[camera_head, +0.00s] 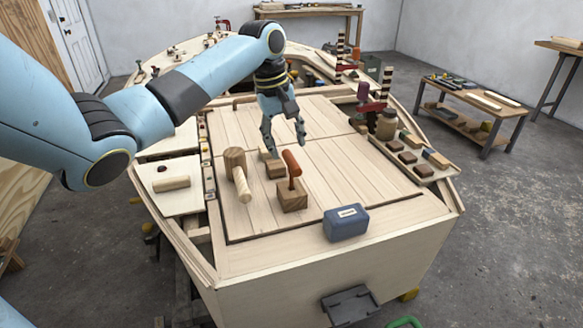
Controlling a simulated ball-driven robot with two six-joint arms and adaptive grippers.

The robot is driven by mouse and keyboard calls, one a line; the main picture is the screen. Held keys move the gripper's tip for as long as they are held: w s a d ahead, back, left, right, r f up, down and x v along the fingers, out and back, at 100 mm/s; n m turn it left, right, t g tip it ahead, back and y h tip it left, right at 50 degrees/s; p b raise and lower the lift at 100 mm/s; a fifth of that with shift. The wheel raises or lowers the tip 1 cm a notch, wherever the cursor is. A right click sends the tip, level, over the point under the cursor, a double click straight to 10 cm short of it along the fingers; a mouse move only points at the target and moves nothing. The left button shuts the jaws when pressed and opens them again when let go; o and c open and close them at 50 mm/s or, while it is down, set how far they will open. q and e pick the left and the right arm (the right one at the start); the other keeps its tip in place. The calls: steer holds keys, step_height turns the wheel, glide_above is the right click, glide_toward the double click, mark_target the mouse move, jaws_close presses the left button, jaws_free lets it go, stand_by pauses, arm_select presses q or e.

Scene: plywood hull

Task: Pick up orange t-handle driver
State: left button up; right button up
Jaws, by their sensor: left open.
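The orange t-handle driver (291,164) stands upright in a small wooden block (292,196) on the planked deck. Its orange grip is on top, and its lower end is hidden in or behind the block. My left gripper (284,145) is open and empty, pointing down just behind and above the driver. Its fingers appear apart from the orange grip. My right gripper is not in view.
A wooden mallet (238,174) lies left of the driver, with small wood blocks (274,168) beside it. A blue box (346,222) sits at the front right. Dark blocks and a jar (386,124) line the right side deck. The middle-right planks (350,170) are clear.

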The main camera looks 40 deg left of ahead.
mark_target(291, 160)
arm_select(q)
steer(key=f, duration=0.4)
steer(key=d+f, duration=0.1)
steer(key=f, duration=0.1)
steer(key=shift+w+f, duration=0.1)
steer(key=shift+w, duration=0.3)
jaws_close()
